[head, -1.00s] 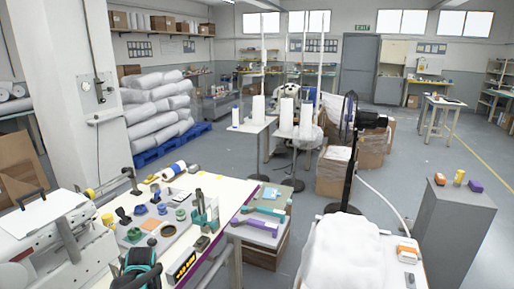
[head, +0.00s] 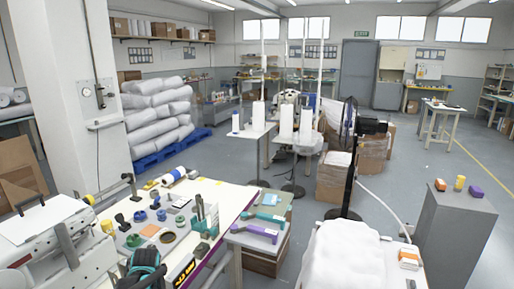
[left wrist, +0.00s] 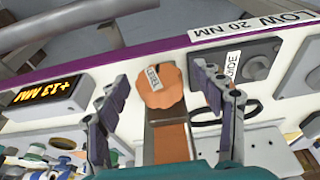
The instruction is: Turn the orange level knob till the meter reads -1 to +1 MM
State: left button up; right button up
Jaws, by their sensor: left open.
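The orange level knob (left wrist: 162,88) carries a white LEVEL label and sits on the pale panel in the left wrist view. The meter (left wrist: 42,92), a black box with lit orange digits, is to its left and appears to read +13 MM. The meter also shows in the head view (head: 181,271), at the near table edge. My left gripper (left wrist: 160,78) is open, with one dark finger on each side of the knob and visible gaps between. In the head view its teal and black body (head: 146,264) is at the bottom, and the knob is not visible there. My right gripper is not in view.
A grey box with a round fitting (left wrist: 252,62) stands close to the right finger. A LOW 20 NM label (left wrist: 232,27) is on the purple-edged panel. In the head view, several small parts crowd the table (head: 232,194), and a white cloth heap (head: 343,256) lies to the right.

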pick_arm(q)
jog(key=shift+r, duration=0.1)
jog(key=p+v, duration=0.5)
jog(key=v, duration=0.1)
jog(key=shift+r, duration=0.35)
jog(key=shift+d, duration=0.15)
jog(key=s+d+r+m+t+h, duration=0.1)
jog(key=s+d+r+m+t, duration=0.2)
jog(key=s+d+m, duration=0.3)
jog(key=s+d+r+m+t+h, duration=0.1)
jog(key=s+d+r+m+t, duration=0.2)
jog(key=s, duration=0.9)
jog(key=d+r+m, duration=0.2)
jog(key=d+m, duration=0.2)
jog(key=d, duration=0.1)
jog(key=shift+s+d+r+m+h, duration=0.25)
jog(key=shift+s+d+m+h, duration=0.05)
jog(key=shift+s+d, duration=0.1)
jog(key=shift+w, duration=0.1)
jog(key=shift+c, duration=0.4)
dwell(0.8)
